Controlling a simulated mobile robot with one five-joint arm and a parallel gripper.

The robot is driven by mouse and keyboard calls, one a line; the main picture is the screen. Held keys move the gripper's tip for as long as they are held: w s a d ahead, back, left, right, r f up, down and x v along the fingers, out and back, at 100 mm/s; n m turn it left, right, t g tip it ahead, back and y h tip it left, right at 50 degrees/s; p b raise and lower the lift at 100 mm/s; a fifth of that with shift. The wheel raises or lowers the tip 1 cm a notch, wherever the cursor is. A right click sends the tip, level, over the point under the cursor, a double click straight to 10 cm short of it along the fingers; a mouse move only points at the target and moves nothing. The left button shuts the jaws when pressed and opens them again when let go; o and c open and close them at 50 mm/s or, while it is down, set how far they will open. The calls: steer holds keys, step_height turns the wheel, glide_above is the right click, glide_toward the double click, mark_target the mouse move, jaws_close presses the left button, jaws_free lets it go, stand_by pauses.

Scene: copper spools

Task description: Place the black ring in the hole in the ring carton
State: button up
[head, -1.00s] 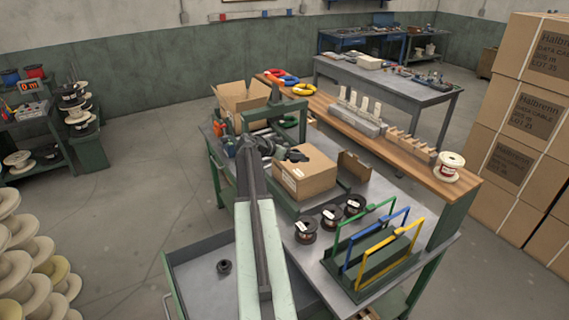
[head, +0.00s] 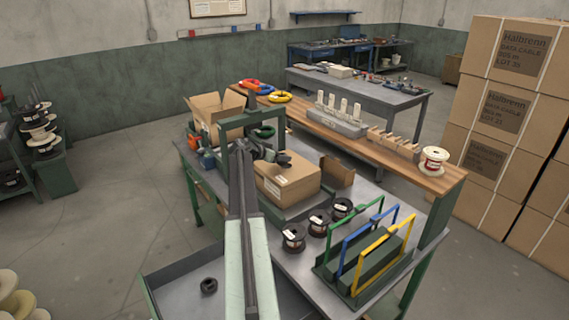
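A small black ring (head: 208,286) lies flat in the grey tray (head: 175,296) at the lower left of the workbench. A brown carton (head: 291,185) with a white label stands on the bench; its top is partly covered by dark parts around my gripper, and I cannot make out a hole clearly. My arm reaches forward from the bottom of the picture, well past the black ring. My gripper (head: 270,153) is at its far end, near the carton's top left in the picture. Its fingers are small and dark, so I cannot tell whether they are open or shut.
Several dark spools (head: 293,237) and a rack with green, blue and yellow frames (head: 362,262) stand right of my arm. An open carton (head: 212,112) is behind. A wooden shelf (head: 400,163) runs along the bench's back. Stacked boxes (head: 505,120) stand at right.

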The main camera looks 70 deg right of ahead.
steer(key=shift+s+d+f, duration=0.1)
steer(key=shift+d, duration=0.55)
steer(key=shift+s+d+f, duration=0.1)
steer(key=shift+d, duration=0.55)
steer(key=shift+s+d, duration=0.1)
steer(key=shift+d, duration=0.45)
step_height(320, 180, down, 4)
steer(key=b, duration=0.4)
steer(key=shift+a, duration=0.15)
steer(key=shift+r, duration=0.25)
steer(key=o, duration=0.9)
steer(key=shift+f, duration=0.2)
steer(key=o, duration=0.4)
